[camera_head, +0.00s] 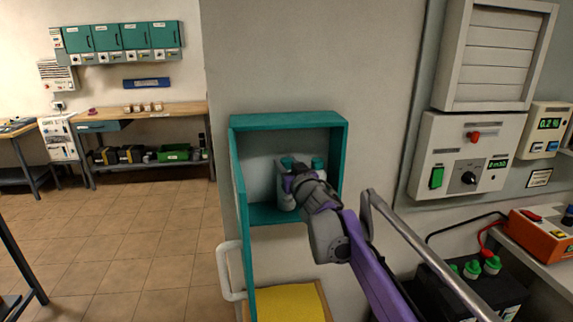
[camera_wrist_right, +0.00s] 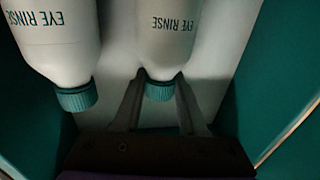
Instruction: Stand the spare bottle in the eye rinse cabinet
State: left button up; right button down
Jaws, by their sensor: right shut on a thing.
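The eye rinse cabinet (camera_head: 238,195) is a teal box on the wall with its door swung open at the left. Two white bottles with teal caps are inside it. My right gripper (camera_head: 293,176) reaches into the cabinet. In the right wrist view its two fingers (camera_wrist_right: 159,92) close on the capped end of one bottle, the spare bottle (camera_wrist_right: 165,50), lettered EYE RINSE. A second bottle (camera_wrist_right: 55,42) is beside it, apart from the fingers. In the head view the arm partly hides the bottles, and their contact with the cabinet floor is not clear. My left gripper is not in view.
The teal side walls (camera_wrist_right: 285,70) flank the bottles closely. A yellow-topped surface (camera_head: 288,302) and a white curved handle (camera_head: 228,268) are below the cabinet. Wall boxes (camera_head: 465,152) and a black battery (camera_head: 490,290) stand to the right. Open tiled floor (camera_head: 140,240) is at left.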

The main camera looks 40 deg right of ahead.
jog(key=shift+c, duration=2.3)
grip_release()
jog(key=shift+r, duration=0.1)
jog(key=b+v, duration=0.1)
jog(key=v, duration=1.1)
jog(key=shift+r, duration=0.1)
jog(key=s+a+f+g, duration=0.2)
jog(key=s+a+f, duration=0.15)
jog(key=f, duration=0.35)
jog(key=s+a+f+g+y, duration=0.1)
jog(key=s+a+f+g, duration=0.2)
jog(key=f, duration=0.5)
jog(key=s+a+f+g, duration=0.2)
jog(key=a+f, duration=0.3)
jog(key=f, duration=0.2)
jog(key=s+a+f+n+g+y, duration=0.4)
jog(key=s+a+f+y, duration=0.1)
jog(key=s+a+f, duration=0.7)
notch_tip(320, 180, down, 2)
jog(key=shift+a+f+g, duration=0.1)
jog(key=shift+a+g, duration=0.3)
jog(key=shift+a, duration=0.2)
